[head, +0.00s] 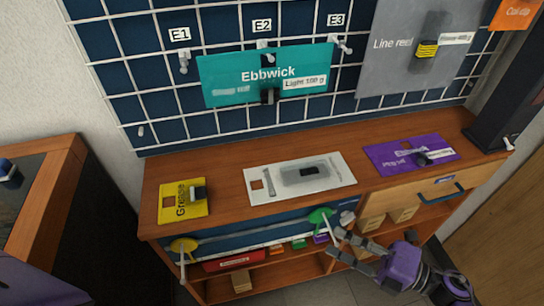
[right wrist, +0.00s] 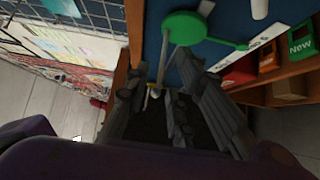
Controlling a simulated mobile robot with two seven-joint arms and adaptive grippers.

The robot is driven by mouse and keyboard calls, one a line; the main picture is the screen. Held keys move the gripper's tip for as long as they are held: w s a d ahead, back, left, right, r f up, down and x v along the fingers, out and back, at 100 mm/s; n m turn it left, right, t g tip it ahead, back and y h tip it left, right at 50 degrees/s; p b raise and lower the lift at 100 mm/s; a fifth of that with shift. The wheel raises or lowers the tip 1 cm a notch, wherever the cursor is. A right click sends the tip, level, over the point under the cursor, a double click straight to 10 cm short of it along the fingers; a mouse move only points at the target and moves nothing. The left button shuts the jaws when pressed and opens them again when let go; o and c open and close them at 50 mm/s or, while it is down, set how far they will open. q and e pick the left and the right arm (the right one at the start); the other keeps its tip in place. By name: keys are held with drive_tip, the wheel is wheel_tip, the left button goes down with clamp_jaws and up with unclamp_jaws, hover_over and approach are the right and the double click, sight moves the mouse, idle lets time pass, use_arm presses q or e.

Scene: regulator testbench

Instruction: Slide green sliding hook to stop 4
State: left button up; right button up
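The green sliding hook (head: 322,216) sits on the blue rail strip along the bench front, right of its middle; a pale rod hangs from its round plate. In the right wrist view the green plate (right wrist: 187,27) is at the top, and its rod reaches down toward the space between my fingers. My right gripper (head: 338,243) is just below and right of the hook, fingers apart; it also shows open in the right wrist view (right wrist: 160,88). Whether a finger touches the rod I cannot tell. No number for stop 4 is readable. My left gripper is not in view.
A yellow hook (head: 184,246) is on the same rail to the left. A white knob (head: 347,217) is close right of the green hook. Below is a shelf with a red box (head: 235,264) and small boxes. A drawer with a blue handle (head: 446,192) is at right.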

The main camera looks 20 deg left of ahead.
drive_tip(key=shift+w+a, duration=0.15)
drive_tip(key=shift+a, duration=0.65)
drive_tip(key=shift+w+a, duration=0.15)
drive_tip(key=shift+a, duration=0.6)
clamp_jaws()
